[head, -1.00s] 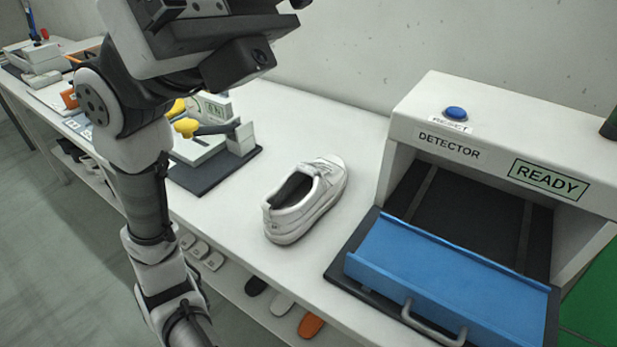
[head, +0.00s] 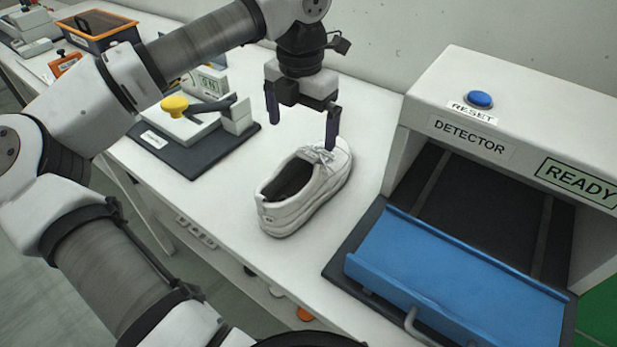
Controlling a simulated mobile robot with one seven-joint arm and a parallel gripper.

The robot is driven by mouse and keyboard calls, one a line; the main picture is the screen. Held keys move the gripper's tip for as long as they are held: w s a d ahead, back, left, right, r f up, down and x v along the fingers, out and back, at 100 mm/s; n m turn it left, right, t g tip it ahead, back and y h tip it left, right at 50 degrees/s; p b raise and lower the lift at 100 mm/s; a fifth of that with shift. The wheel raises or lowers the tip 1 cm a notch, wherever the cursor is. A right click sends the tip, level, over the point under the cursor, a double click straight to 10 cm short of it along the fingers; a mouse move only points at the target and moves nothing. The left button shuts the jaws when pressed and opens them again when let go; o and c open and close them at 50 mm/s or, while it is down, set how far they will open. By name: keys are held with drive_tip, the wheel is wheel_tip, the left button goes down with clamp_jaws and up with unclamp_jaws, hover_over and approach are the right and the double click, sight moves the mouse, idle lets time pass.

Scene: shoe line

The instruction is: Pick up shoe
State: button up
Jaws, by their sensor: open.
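In the head view a white lace-up shoe (head: 306,187) stands upright on the white table, its dark opening facing up. Its heel points to the near left and its toe to the far right. My gripper (head: 302,132) hangs above the shoe, pointing down, with its two dark fingers spread and nothing between them. The right finger overlaps the laces and toe in the picture; I cannot tell whether it touches the shoe.
The detector (head: 480,140) stands to the right, with a blue tray (head: 450,275) at its mouth, a RESET button on top and a READY sign. A dark-based device with a yellow knob (head: 174,105) is left of the shoe. An orange-rimmed bin (head: 97,33) stands far left.

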sight(305, 154)
wheel_tip(305, 154, down, 7)
drive_tip(key=shift+d+r+p, duration=0.1)
drive_tip(key=shift+r+p, duration=0.1)
drive_tip(key=shift+p, duration=0.3)
drive_tip(key=shift+w+d+f+p, duration=0.1)
drive_tip(key=shift+d+f+p, duration=0.15)
drive_tip(key=shift+f+p, duration=0.3)
drive_tip(key=shift+w+d+f+p, duration=0.15)
drive_tip(key=shift+f+p, duration=0.15)
drive_tip(key=shift+f, duration=0.8)
drive_tip(key=shift+w+d+f+p, duration=0.1)
drive_tip(key=shift+f+p, duration=0.15)
drive_tip(key=shift+f, duration=0.85)
drive_tip(key=shift+c, duration=0.3)
drive_tip(key=c, duration=1)
